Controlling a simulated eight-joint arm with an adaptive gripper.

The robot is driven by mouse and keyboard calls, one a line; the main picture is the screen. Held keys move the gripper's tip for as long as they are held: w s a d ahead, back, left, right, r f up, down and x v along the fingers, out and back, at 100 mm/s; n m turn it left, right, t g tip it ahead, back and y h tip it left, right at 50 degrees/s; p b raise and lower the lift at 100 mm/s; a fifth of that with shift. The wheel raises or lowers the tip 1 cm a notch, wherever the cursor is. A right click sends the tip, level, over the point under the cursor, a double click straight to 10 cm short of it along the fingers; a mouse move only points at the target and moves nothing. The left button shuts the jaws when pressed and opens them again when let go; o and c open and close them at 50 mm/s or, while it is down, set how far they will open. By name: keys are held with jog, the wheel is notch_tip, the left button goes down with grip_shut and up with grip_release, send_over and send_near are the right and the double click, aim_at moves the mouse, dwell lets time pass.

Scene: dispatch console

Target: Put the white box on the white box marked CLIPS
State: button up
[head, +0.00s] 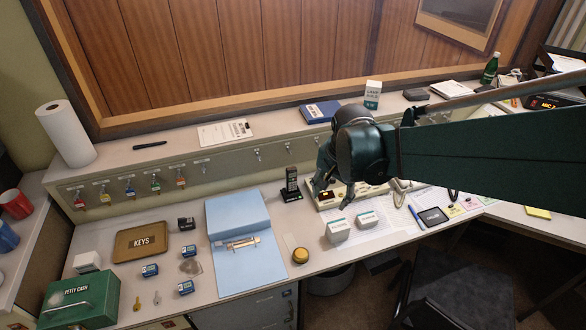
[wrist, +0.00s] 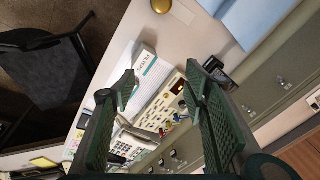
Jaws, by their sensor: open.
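Two small white boxes with green markings stand side by side on the desk below my gripper in the head view: a left one (head: 338,231) and a right one (head: 367,219). Their print is too small to read surely, so I cannot tell which is marked CLIPS. A lettered white box (wrist: 146,66) shows between and beyond my fingers in the wrist view. A plain white box (head: 87,262) stands at the far left by the cash box. My gripper (head: 333,190) is open and empty, above the desk behind the two boxes; its spread fingers also show in the wrist view (wrist: 158,82).
A console panel (wrist: 170,98) with buttons lies under my gripper. A black handset (head: 291,184) stands upright to its left, beside an open blue binder (head: 238,215). A brass bell (head: 300,256) sits near the front edge. A white-and-green box (head: 373,94) stands on the shelf.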

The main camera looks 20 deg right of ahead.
jog(key=s+a+r+n+t, duration=0.4)
jog(key=s+a+r+n, duration=0.4)
jog(key=s+a+n, duration=0.1)
jog(key=shift+s+r+n+t, duration=0.35)
jog(key=shift+s+n, duration=0.4)
jog(key=shift+n, duration=0.45)
jog(key=shift+a, duration=0.1)
dwell(5.8)
